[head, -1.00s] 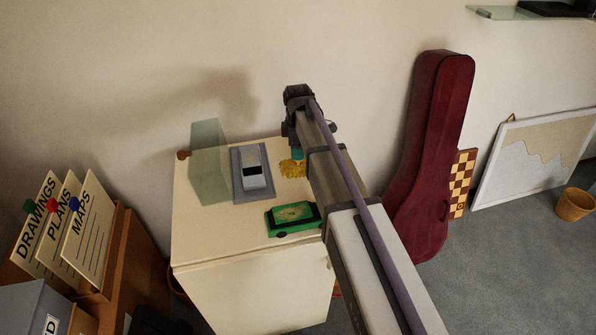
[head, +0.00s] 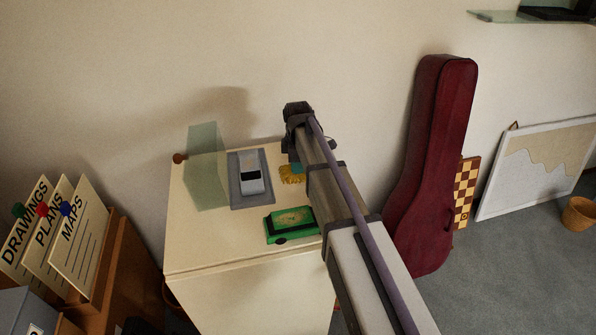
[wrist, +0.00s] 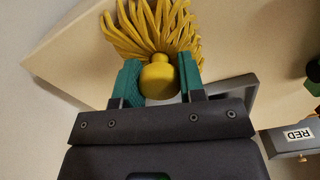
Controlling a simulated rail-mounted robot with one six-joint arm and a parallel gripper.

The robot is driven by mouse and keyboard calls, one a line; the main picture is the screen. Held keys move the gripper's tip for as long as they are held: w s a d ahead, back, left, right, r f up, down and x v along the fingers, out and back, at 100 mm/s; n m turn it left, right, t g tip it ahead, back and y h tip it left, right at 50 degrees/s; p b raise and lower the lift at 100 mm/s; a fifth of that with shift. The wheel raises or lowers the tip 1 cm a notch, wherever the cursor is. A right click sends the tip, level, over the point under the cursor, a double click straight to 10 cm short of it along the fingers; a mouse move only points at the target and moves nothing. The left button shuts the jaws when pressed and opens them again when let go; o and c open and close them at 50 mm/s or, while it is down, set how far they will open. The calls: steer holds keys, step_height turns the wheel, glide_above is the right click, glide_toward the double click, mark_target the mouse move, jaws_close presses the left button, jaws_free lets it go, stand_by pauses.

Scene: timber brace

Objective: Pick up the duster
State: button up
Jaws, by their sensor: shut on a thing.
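The duster (wrist: 158,30) has a mop of yellow strands and a round yellow knob (wrist: 158,76), seen large in the wrist view. My gripper (wrist: 160,82) has teal pads on both sides of that knob and is shut on it. In the head view a small part of the yellow duster (head: 291,174) shows at the right of the cream cabinet top (head: 220,240), beside my arm. My arm hides most of the gripper there. I cannot tell whether the strands touch the cabinet top.
A grey device on a dark base (head: 251,178), a green glass panel (head: 207,165) and a green toy car (head: 291,225) stand on the cabinet. A red instrument case (head: 434,165) leans against the wall at right. The cabinet's front left is clear.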

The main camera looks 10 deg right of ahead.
steer(key=shift+c, duration=1.1)
